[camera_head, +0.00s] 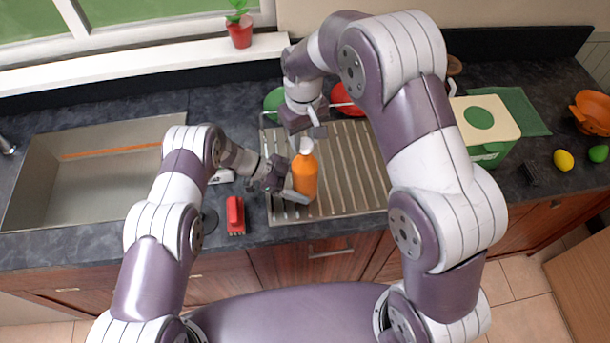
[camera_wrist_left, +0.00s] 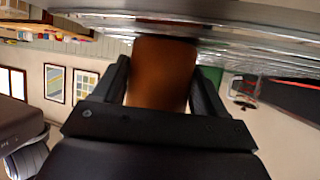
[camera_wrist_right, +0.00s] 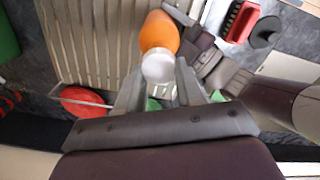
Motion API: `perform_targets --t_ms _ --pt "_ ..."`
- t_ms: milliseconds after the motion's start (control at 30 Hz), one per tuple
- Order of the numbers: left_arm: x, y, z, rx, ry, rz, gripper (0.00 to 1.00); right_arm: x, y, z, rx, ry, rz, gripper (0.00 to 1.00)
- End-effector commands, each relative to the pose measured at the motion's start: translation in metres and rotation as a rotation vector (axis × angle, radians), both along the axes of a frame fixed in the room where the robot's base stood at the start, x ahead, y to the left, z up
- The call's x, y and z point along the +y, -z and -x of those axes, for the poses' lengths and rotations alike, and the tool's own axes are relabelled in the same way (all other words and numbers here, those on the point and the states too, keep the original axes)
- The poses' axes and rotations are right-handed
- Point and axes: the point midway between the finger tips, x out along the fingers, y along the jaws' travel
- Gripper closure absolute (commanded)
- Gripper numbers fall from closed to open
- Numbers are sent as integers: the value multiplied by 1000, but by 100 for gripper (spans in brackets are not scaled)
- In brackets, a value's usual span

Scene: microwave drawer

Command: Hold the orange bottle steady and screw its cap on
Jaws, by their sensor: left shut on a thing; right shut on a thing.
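The orange bottle (camera_head: 305,178) stands upright on the ribbed metal drainboard. Its white cap (camera_head: 306,146) is at the bottle's top; whether it is fully seated I cannot tell. My left gripper (camera_head: 291,192) is shut on the bottle's lower body from the left side. In the left wrist view the bottle (camera_wrist_left: 160,75) fills the space between the fingers. My right gripper (camera_head: 304,134) points down from above and is shut on the cap. In the right wrist view the white cap (camera_wrist_right: 159,67) lies between the fingertips, over the orange bottle (camera_wrist_right: 160,32).
The sink basin (camera_head: 100,165) is at the left. A red brush (camera_head: 236,215) lies left of the drainboard (camera_head: 350,185). Red and green dishes (camera_head: 345,100) lie behind the bottle. A green and cream box (camera_head: 486,125) stands to the right.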

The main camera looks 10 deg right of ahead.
Motion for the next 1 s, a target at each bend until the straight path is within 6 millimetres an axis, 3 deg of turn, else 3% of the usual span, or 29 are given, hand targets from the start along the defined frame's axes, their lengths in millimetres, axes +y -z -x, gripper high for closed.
perform_targets --t_ms 1000 --pt "0 0 0 0 0 0 45 0 8 0 0 0 0 91"
